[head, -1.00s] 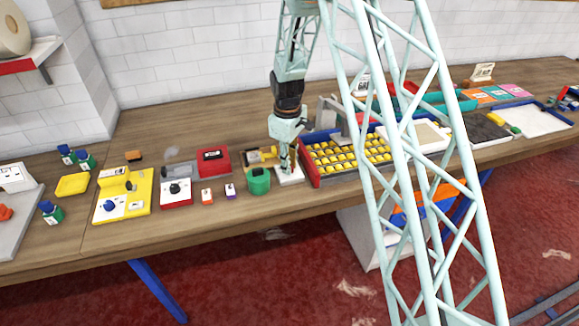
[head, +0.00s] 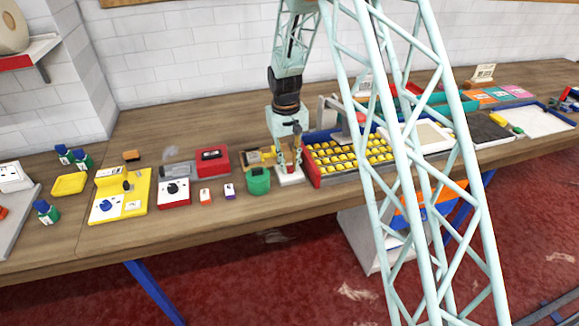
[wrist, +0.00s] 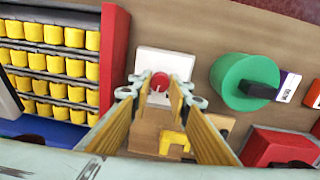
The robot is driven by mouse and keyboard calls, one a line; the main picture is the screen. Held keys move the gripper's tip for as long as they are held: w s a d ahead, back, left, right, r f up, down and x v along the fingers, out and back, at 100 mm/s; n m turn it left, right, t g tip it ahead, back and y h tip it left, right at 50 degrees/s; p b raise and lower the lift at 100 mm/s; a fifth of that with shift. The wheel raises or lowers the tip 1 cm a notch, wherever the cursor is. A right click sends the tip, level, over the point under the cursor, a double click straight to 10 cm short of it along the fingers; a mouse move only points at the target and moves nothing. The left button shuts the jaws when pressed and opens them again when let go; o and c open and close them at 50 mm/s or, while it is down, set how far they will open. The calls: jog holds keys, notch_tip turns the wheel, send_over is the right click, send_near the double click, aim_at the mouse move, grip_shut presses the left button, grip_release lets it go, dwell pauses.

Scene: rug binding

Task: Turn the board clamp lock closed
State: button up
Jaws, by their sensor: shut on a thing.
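The board clamp lock appears as a red round knob (wrist: 160,79) on a white square base (wrist: 165,60). In the head view the white base (head: 291,180) sits on the bench between the green round container and the tray of yellow pieces. My gripper (wrist: 160,90) points down over the base, with one finger on each side of the red knob, and is shut on it. In the head view my gripper (head: 289,160) covers part of the knob. A small pale mark shows by the knob's lower edge; I cannot read the lock's setting.
The green container (head: 258,181) stands close on the left. The blue and red tray of yellow pieces (head: 350,153) stands close on the right. A yellow clamp piece (wrist: 174,139) lies just behind the base. Red and yellow boxes stand farther left.

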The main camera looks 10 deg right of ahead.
aim_at(288, 166)
jog(key=m, duration=0.3)
jog(key=shift+m+b, duration=0.4)
jog(key=shift+m, duration=1.5)
jog(key=o, duration=0.9)
jog(key=shift+c, duration=0.2)
jog(key=shift+w+r, duration=0.1)
jog(key=shift+r, duration=0.05)
notch_tip(288, 166, up, 12)
jog(key=shift+a, duration=0.25)
